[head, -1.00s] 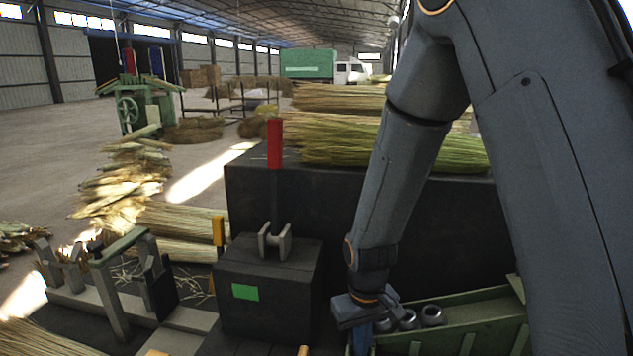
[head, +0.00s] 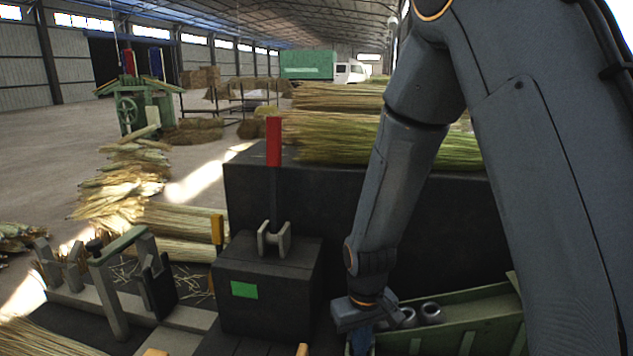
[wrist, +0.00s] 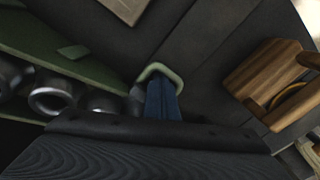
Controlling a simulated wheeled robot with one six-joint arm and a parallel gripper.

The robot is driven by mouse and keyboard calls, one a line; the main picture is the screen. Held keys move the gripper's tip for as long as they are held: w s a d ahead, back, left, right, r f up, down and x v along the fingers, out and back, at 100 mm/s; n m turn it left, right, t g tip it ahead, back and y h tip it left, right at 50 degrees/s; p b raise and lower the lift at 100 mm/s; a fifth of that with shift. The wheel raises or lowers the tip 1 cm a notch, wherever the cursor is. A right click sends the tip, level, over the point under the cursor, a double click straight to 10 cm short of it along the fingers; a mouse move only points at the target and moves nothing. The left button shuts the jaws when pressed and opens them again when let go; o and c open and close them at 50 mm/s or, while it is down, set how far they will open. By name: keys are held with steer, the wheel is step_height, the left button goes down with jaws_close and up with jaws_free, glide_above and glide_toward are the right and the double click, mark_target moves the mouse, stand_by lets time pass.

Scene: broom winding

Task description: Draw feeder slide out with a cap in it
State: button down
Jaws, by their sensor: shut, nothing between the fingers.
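My gripper (head: 360,343) points down at the left end of the green feeder trough (head: 465,333) in the head view. In the wrist view its blue fingers (wrist: 162,88) are shut together, with their tips at a pale green loop (wrist: 159,70) that appears to surround them. The loop looks like the feeder slide's handle; whether it touches the fingers is unclear. Grey metal caps (wrist: 52,95) lie in the trough to the left, and caps (head: 430,312) also show in the head view. A cap-like grey part (wrist: 136,102) sits beside the loop; whether it is in the slide cannot be told.
A dark box (head: 265,285) with a green patch and a red-handled lever (head: 274,145) stands left of my gripper. A large dark block (head: 420,220) bearing broom straw rises behind.

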steer(key=shift+s+f, duration=0.2)
steer(key=shift+s, duration=0.05)
steer(key=shift+s+a+f+p, duration=0.1)
steer(key=shift+s+a+p, duration=0.3)
steer(key=shift+s, duration=1.2)
steer(key=shift+s+a+r+p, duration=0.1)
steer(key=shift+s+p, duration=0.5)
steer(key=shift+s, duration=0.95)
steer(key=shift+s+a+f+p, duration=0.1)
steer(key=shift+s+a+p, duration=0.3)
steer(key=shift+s, duration=1.8)
steer(key=shift+s+p, duration=0.4)
steer(key=shift+s, duration=0.3)
steer(key=shift+s+a, duration=0.25)
steer(key=shift+s, duration=0.25)
steer(key=shift+w+r+p, duration=0.2)
steer(key=shift+r+p, duration=0.5)
steer(key=shift+r, duration=0.1)
steer(key=shift+w+r+p, duration=0.15)
steer(key=shift+r+p, duration=0.6)
steer(key=shift+w+r+p, duration=0.2)
steer(key=shift+r+p, duration=0.5)
steer(key=shift+r, duration=0.1)
step_height(320, 180, up, 4)
steer(key=p, duration=0.3)
steer(key=shift+w+f, duration=0.15)
